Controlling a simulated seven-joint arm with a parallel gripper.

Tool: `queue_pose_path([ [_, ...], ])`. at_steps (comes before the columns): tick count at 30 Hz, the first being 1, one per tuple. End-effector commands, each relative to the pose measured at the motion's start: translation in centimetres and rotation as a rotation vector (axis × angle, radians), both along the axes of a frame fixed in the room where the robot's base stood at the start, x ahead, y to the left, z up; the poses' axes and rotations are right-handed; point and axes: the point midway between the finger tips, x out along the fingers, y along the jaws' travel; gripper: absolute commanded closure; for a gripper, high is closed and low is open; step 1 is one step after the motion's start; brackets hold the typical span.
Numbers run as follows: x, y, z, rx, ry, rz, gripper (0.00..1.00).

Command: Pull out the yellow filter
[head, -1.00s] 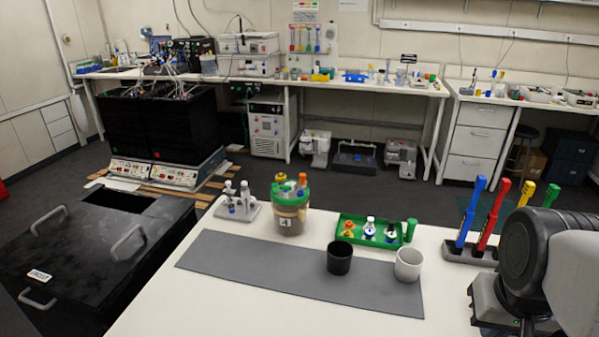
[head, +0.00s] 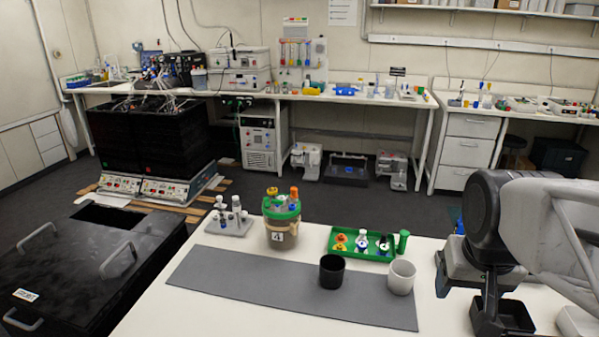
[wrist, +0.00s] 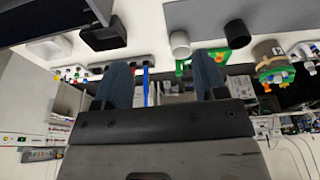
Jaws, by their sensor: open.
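My gripper (wrist: 163,65) is open and empty in the wrist view, which hangs upside down. A blue upright handle (wrist: 145,86) shows between its fingers. This handle stands at a grey rack (wrist: 148,61), partly hidden by a finger. The rack's yellow handle, which I take for the yellow filter, cannot be made out now; it showed between the red and green ones a second ago. In the head view my arm covers nearly all of the rack, with only a bit of the blue handle (head: 458,222) showing.
A green tray (head: 335,251) holds small bottles, one orange-yellow. A black cup (head: 332,272), a white cup (head: 401,278) and a green-lidded jar (head: 281,232) stand nearby. A black box (head: 515,316) sits at the front right. The grey mat (head: 250,278) is mostly clear.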

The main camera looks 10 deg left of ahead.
Motion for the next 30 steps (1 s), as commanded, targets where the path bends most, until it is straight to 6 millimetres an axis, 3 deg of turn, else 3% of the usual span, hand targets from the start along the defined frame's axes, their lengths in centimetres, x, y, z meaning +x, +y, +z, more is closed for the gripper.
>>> queue_pose_path([
  [9, 9.3, 4.6, 2.2, -0.006, -0.023, 0.042, 0.35],
  [17, 16.6, 9.6, 2.9, -0.006, -0.044, 0.074, 0.35],
  [30, 27.6, 20.6, 2.0, -0.001, -0.081, 0.133, 0.35],
])
